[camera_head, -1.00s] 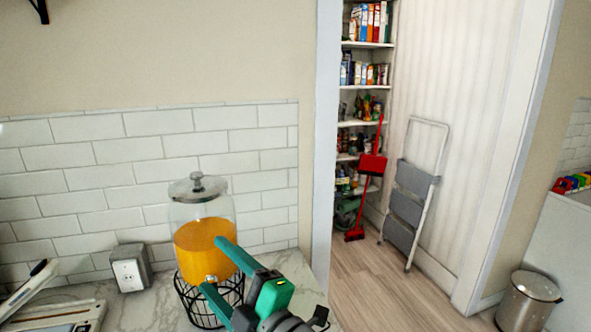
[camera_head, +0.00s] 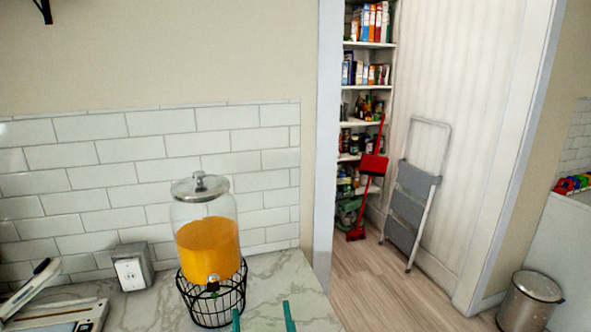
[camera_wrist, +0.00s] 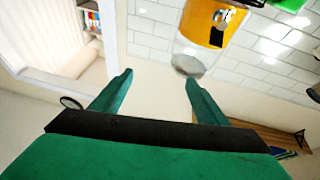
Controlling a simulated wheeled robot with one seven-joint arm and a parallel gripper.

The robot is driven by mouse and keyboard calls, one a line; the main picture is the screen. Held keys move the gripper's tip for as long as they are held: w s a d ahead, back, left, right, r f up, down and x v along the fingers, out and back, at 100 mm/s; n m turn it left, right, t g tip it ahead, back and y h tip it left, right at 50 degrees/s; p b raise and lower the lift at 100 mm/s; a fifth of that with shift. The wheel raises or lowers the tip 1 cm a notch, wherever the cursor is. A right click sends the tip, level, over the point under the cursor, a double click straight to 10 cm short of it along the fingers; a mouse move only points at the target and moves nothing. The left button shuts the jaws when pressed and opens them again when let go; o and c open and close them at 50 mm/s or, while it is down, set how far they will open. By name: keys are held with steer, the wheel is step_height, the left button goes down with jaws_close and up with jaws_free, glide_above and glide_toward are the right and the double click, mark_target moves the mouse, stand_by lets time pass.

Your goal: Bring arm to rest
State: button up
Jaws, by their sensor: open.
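My gripper (camera_head: 262,318) shows only its two green fingertips at the bottom edge of the head view, low in front of the counter. In the wrist view my gripper (camera_wrist: 158,85) has its green fingers spread wide apart with nothing between them. The rest of my arm is out of the head view. A glass drink dispenser (camera_head: 208,240) with orange liquid stands upright in a black wire stand, above and left of the fingertips and apart from them. It also shows in the wrist view (camera_wrist: 205,28), beyond the fingers.
The marble counter (camera_head: 272,270) is clear right of the dispenser. A pantry with shelves (camera_head: 366,120), a red broom (camera_head: 372,165), a step ladder (camera_head: 415,195) and a bin (camera_head: 530,300) are right.

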steer(key=s+d+f+m+g+h, duration=0.1)
steer(key=s+f+m+g+h, duration=0.15)
steer(key=s+f, duration=0.6)
steer(key=s+d+f+m+g+h, duration=0.1)
steer(key=s+f+m+h, duration=0.35)
steer(key=f, duration=0.75)
steer(key=s+d+f+n+g+y, duration=0.1)
steer(key=s+d+f+n, duration=0.1)
steer(key=s, duration=0.8)
steer(key=s+d+f+n+g+y, duration=0.1)
steer(key=s+f, duration=0.4)
steer(key=s, duration=0.5)
steer(key=shift+d+n+g+y, duration=0.3)
steer(key=shift+d+n+g, duration=0.2)
steer(key=shift+d+g, duration=0.15)
steer(key=shift+f, duration=0.1)
